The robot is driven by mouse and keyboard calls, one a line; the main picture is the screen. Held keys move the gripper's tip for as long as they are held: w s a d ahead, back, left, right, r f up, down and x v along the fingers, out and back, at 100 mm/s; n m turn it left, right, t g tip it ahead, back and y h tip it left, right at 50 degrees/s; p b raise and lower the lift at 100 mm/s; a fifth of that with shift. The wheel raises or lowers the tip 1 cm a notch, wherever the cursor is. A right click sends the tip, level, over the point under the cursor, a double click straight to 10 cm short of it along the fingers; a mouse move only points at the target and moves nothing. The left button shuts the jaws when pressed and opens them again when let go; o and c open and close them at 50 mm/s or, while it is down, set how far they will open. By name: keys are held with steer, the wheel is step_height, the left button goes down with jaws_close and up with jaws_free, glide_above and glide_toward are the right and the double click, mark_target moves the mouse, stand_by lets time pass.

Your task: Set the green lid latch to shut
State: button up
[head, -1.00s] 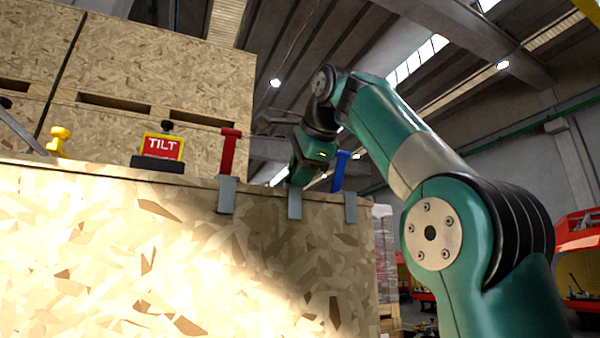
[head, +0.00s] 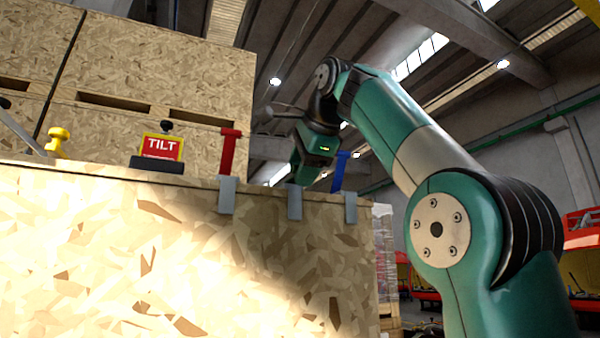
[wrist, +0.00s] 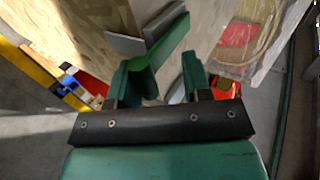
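The green lid latch (wrist: 165,45) shows in the wrist view as a green bar with a stem running down toward my gripper. A grey plate (wrist: 126,45) lies beside it. In the head view my gripper (head: 302,182) is at the crate's top edge, above the middle grey plate (head: 295,203), and hides the green latch. In the wrist view my gripper (wrist: 158,75) has its two fingers apart, with the latch's stem between them, closer to the left finger. I see a gap at the right finger. I cannot tell whether the stem touches the left finger.
A red latch (head: 229,152) stands upright left of my gripper and a blue latch (head: 340,170) close on its right. The wooden crate (head: 150,260) fills the front. A TILT sign (head: 162,148) and a yellow knob (head: 57,142) sit farther left on top.

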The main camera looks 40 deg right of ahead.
steer(key=p+v, duration=0.4)
steer(key=v, duration=1.2)
steer(key=shift+p, duration=0.4)
steer(key=shift+f, duration=0.1)
